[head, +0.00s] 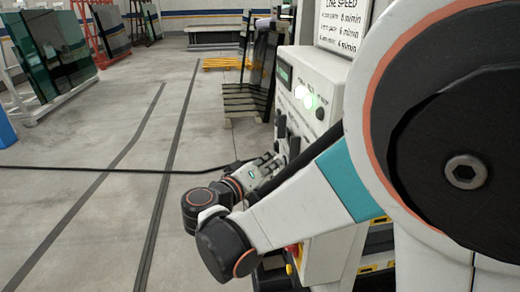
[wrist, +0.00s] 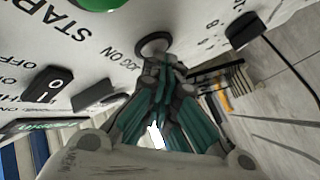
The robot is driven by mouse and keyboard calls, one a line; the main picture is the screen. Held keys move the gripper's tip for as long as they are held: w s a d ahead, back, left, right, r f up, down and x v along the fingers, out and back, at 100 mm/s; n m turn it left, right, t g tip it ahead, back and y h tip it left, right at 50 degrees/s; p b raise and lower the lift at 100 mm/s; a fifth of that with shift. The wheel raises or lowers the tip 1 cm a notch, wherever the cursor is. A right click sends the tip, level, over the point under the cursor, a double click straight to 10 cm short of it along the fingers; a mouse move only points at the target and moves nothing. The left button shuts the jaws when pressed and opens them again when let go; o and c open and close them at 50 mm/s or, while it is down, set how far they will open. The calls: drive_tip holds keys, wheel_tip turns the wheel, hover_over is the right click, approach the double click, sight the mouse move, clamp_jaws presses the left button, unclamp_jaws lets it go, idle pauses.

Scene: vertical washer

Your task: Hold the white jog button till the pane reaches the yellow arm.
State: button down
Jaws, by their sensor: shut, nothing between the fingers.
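My gripper (wrist: 165,62) is shut and empty, with its fingertips together at a dark-ringed round button (wrist: 153,43) on the white control panel (wrist: 190,20). Lettering that seems to read "JOG" is beside this button. The fingertips cover part of its face, so I cannot tell its cap colour or whether it is pressed in. In the head view my gripper (head: 268,166) reaches to the lower part of the panel (head: 318,75). I cannot make out a moving pane or the yellow arm in either view.
A green button (wrist: 98,4), a black rocker switch (wrist: 48,88) and a black knob (wrist: 245,30) surround the fingertips. Glass sheets (head: 50,50) lean on racks at the left. A dark cable (head: 120,169) crosses the open floor.

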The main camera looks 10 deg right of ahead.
drive_tip(key=shift+a, duration=0.1)
idle(0.7)
drive_tip(key=shift+a, duration=0.85)
drive_tip(key=shift+a, duration=0.1)
drive_tip(key=a, duration=0.4)
drive_tip(key=shift+a+b, duration=0.4)
